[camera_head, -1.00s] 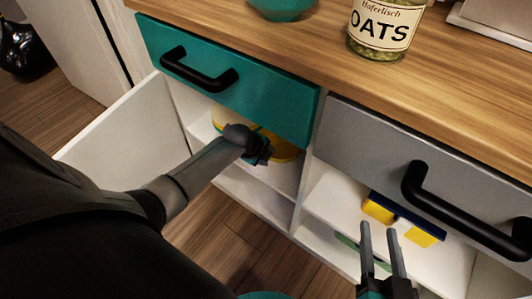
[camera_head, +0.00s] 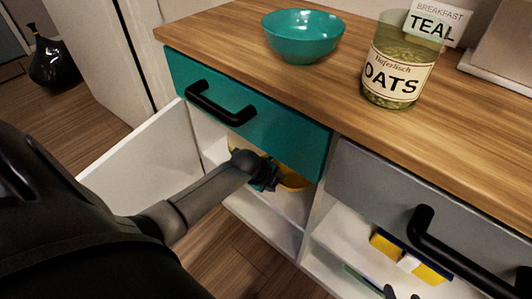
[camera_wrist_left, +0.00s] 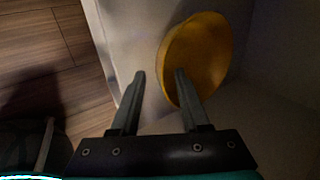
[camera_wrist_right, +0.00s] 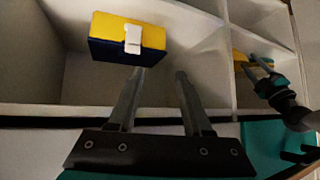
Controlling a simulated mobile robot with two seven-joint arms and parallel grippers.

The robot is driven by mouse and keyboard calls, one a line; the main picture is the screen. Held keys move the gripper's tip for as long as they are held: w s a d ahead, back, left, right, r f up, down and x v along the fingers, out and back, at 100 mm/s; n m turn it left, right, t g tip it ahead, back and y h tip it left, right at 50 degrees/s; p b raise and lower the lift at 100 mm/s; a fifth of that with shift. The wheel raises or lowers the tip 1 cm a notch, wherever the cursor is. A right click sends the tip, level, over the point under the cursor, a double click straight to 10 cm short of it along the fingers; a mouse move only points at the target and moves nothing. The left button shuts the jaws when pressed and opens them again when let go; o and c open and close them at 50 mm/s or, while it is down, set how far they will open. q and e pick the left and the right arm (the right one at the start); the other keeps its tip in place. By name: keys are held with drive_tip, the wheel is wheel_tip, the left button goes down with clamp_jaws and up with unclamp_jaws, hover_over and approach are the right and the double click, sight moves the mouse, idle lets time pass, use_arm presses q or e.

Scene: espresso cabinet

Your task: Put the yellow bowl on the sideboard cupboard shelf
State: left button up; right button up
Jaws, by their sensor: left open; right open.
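The yellow bowl (camera_wrist_left: 215,55) is inside the left cupboard compartment, on its white shelf surface (camera_wrist_left: 150,40). In the head view only a strip of the bowl (camera_head: 294,181) shows below the teal drawer. My left gripper (camera_wrist_left: 161,74) is open and reaches into that compartment. Its right finger overlaps the bowl in the left wrist view, and its left finger is outside the rim; contact is unclear. In the head view my left gripper (camera_head: 265,180) partly hides the bowl. My right gripper (camera_wrist_right: 160,72) is open and empty, in front of the right compartment.
A yellow and navy block (camera_wrist_right: 128,38) with a white piece lies in the right compartment. The white cupboard door (camera_head: 150,160) stands open at left. Black drawer handles (camera_head: 220,103) stick out above. A teal bowl (camera_head: 303,38) and oats jar (camera_head: 395,70) stand on the countertop.

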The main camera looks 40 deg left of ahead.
use_arm(q)
drive_tip(key=shift+s+r+p, duration=0.25)
drive_tip(key=shift+r+p, duration=0.05)
drive_tip(key=shift+r, duration=0.2)
drive_tip(key=p+v, duration=0.4)
drive_tip(key=v, duration=0.2)
drive_tip(key=shift+s+r, duration=0.25)
drive_tip(key=shift+r, duration=0.05)
use_arm(e)
drive_tip(key=s+d+f+g+h, duration=0.2)
drive_tip(key=s+d+f+g, duration=0.2)
drive_tip(key=d+g, duration=0.1)
drive_tip(key=shift+s+d+f+m, duration=0.15)
drive_tip(key=shift+s+d+m, duration=0.05)
drive_tip(key=shift+s+m, duration=0.1)
